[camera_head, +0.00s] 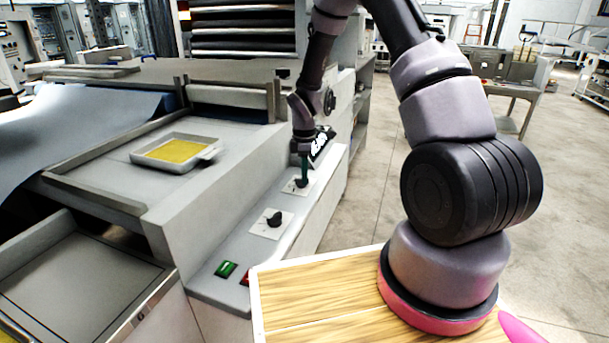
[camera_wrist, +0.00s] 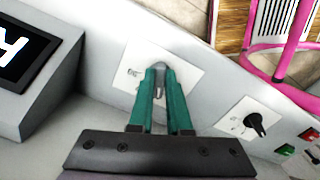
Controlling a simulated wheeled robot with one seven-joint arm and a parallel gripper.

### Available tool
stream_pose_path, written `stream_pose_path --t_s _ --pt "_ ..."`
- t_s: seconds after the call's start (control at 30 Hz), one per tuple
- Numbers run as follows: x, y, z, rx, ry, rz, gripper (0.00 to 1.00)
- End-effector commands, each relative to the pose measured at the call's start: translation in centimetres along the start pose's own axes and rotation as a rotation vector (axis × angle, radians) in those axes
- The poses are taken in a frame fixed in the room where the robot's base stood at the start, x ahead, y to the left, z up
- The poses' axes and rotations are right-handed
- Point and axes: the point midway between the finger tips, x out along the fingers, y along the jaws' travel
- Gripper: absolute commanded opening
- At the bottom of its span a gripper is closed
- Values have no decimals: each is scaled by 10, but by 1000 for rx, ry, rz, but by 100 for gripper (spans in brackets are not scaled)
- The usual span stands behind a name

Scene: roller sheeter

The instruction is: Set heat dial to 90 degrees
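Two dials sit on white plates along the grey control panel. The farther dial (camera_head: 302,183) is at my gripper (camera_head: 304,178), its knob partly hidden. In the wrist view, the green fingers of my gripper (camera_wrist: 160,75) stand close together with a narrow gap, closed around this dial's grey knob (camera_wrist: 160,71). The nearer dial (camera_head: 274,218) has a black knob and is free; it also shows in the wrist view (camera_wrist: 256,124). The plate markings are too small to read, so I cannot tell which is the heat dial or its setting.
A display (camera_head: 321,143) with white characters stands behind the gripped dial, also in the wrist view (camera_wrist: 22,50). A green button (camera_head: 225,269) and a red button (camera_head: 246,279) lie at the panel's near end. A tray with yellow contents (camera_head: 178,151) rests on the machine.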

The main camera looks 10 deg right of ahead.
Motion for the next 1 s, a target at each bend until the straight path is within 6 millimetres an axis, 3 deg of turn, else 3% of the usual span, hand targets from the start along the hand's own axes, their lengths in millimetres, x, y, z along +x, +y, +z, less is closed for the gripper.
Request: stream_pose_path --t_s 0.47,1.0 --pt "0 -1 -1 125 1 0 0" --pt "0 -4 -1 612 0 1 0"
